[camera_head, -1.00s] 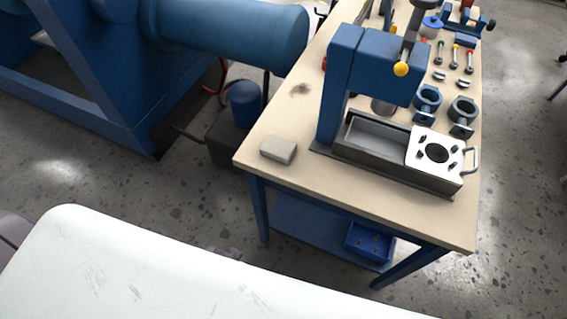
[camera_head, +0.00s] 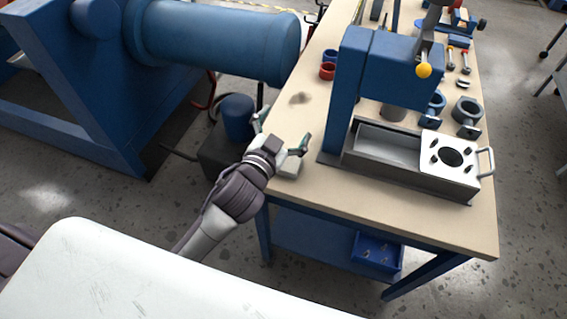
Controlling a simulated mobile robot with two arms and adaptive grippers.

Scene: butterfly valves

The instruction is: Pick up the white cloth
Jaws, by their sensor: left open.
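The white cloth (camera_head: 291,167) is a small, pale, folded block near the left front corner of the workbench (camera_head: 345,205). My left gripper (camera_head: 281,131) is over that corner, with its fingers spread open. The gripper's palm and one finger hide much of the cloth, and only its right part shows. I cannot tell whether the gripper touches the cloth. Nothing shows between the fingers. My right gripper is not in view.
A blue press (camera_head: 385,68) and a metal tray (camera_head: 395,150) with a perforated plate stand right of the cloth. Red cups (camera_head: 328,70) and valve parts (camera_head: 466,112) are further back. A blue bin (camera_head: 377,251) sits on the lower shelf. The bench's front strip is clear.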

